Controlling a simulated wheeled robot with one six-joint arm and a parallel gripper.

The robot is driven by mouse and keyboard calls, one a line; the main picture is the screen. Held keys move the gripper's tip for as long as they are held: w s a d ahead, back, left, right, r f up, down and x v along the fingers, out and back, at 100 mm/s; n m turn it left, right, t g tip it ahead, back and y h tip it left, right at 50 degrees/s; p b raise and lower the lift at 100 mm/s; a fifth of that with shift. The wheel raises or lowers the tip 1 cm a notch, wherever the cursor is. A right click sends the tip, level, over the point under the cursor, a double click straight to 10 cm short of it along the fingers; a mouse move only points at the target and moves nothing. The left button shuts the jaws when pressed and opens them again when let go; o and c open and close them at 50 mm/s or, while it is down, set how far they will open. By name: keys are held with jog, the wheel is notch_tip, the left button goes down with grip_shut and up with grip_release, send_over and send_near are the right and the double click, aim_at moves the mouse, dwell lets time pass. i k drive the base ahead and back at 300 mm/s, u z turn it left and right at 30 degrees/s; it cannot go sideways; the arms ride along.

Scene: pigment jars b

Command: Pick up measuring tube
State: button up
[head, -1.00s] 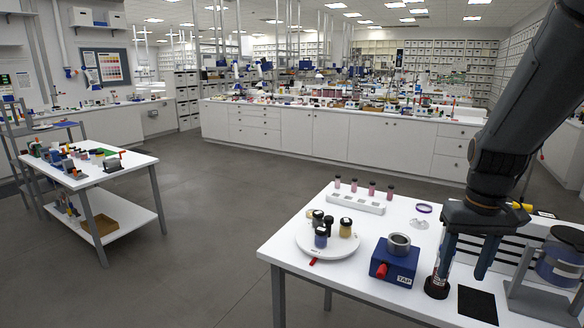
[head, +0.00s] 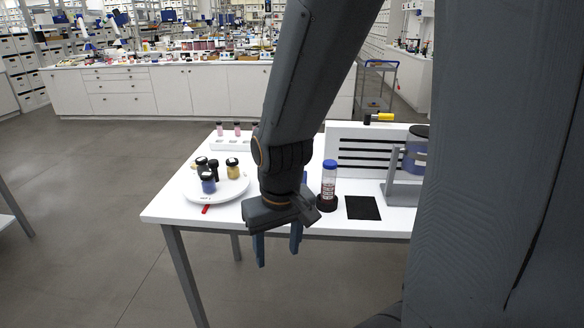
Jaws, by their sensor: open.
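The measuring tube (head: 329,178) is a clear upright tube with a blue cap and dark marks. It stands in a round black base (head: 327,203) on the white table. My gripper (head: 278,246) points down, open and empty, to the left of the tube and nearer the camera. In the picture its two blue-grey fingers hang across and below the table's front edge. They are apart from the tube. The tube is in plain view.
A white turntable (head: 232,190) with several capped jars stands left of my gripper. A black square mat (head: 362,208) lies right of the tube. A white slotted panel (head: 350,155) stands behind. A grey stand (head: 398,188) is at right. Floor at left is clear.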

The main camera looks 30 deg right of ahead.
aim_at(327, 182)
jog(key=u, duration=0.95)
jog(key=k, duration=0.55)
jog(key=z, duration=0.85)
